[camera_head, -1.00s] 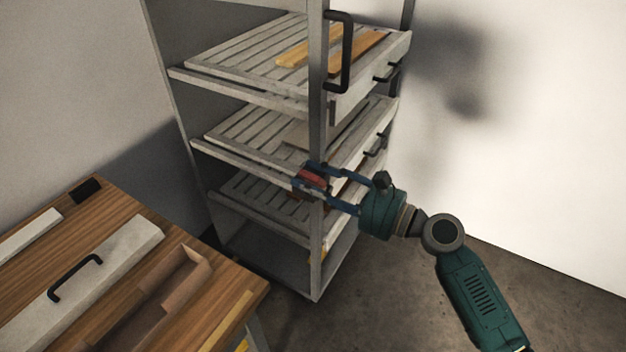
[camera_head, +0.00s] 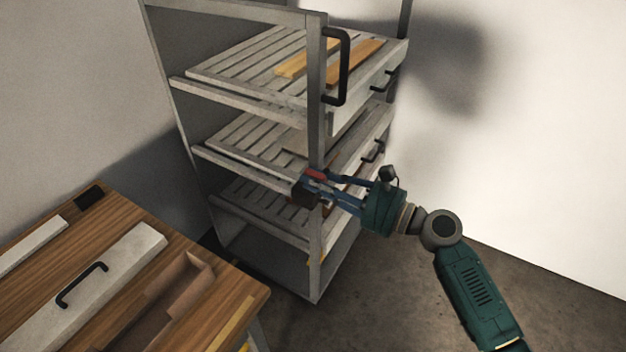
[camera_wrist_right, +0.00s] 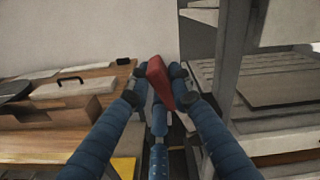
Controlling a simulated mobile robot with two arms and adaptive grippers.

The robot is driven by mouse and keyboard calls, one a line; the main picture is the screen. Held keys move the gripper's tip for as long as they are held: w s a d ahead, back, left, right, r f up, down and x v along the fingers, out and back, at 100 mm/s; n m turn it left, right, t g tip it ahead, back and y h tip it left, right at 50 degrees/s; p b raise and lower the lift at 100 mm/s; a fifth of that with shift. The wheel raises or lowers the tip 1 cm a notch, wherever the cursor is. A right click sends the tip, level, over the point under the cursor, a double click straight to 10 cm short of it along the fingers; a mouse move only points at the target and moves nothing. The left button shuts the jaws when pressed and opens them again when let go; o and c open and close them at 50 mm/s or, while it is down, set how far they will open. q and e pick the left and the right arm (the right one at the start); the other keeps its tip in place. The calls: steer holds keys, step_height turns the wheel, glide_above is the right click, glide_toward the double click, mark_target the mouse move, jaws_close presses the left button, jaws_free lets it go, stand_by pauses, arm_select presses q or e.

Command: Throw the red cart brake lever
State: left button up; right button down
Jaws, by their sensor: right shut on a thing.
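The red brake lever (camera_head: 315,173) is on the front post of the grey rack cart (camera_head: 316,130), about mid-height. My right gripper (camera_head: 312,187) is at that post with its fingers around the lever. In the right wrist view the red lever (camera_wrist_right: 160,82) stands tilted between the fingertips of my right gripper (camera_wrist_right: 163,88), which is shut on it. The fingers partly hide the lever's base in the head view. My left gripper is in neither view.
The cart holds slatted shelves, with wooden strips (camera_head: 352,63) on the top one. A black handle (camera_head: 346,66) stands out from its post. A wooden table (camera_head: 215,262) is at lower left, with a grey handled board (camera_head: 100,278) and a brown tray (camera_head: 180,312). Floor at right is clear.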

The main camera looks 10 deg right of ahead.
steer(key=w+d+m+p, duration=0.1)
steer(key=m, duration=0.1)
steer(key=w+d+r+m+p, duration=0.1)
steer(key=p, duration=0.1)
steer(key=shift+w+r+m, duration=0.2)
steer(key=shift+w+m, duration=0.2)
steer(key=shift+w+d+f+m+p, duration=0.35)
steer(key=shift+w+d+m+p, duration=0.45)
steer(key=shift+m, duration=0.5)
steer(key=shift+w+d+f+m+p, duration=0.35)
steer(key=shift+w+d+m, duration=0.2)
steer(key=shift+w+m, duration=0.6)
steer(key=shift+w+d+f+m+p, duration=0.35)
steer(key=shift+w+d+m+p, duration=0.35)
steer(key=shift+m, duration=0.75)
steer(key=c, duration=1.5)
jaws_free()
steer(key=shift+c, duration=0.2)
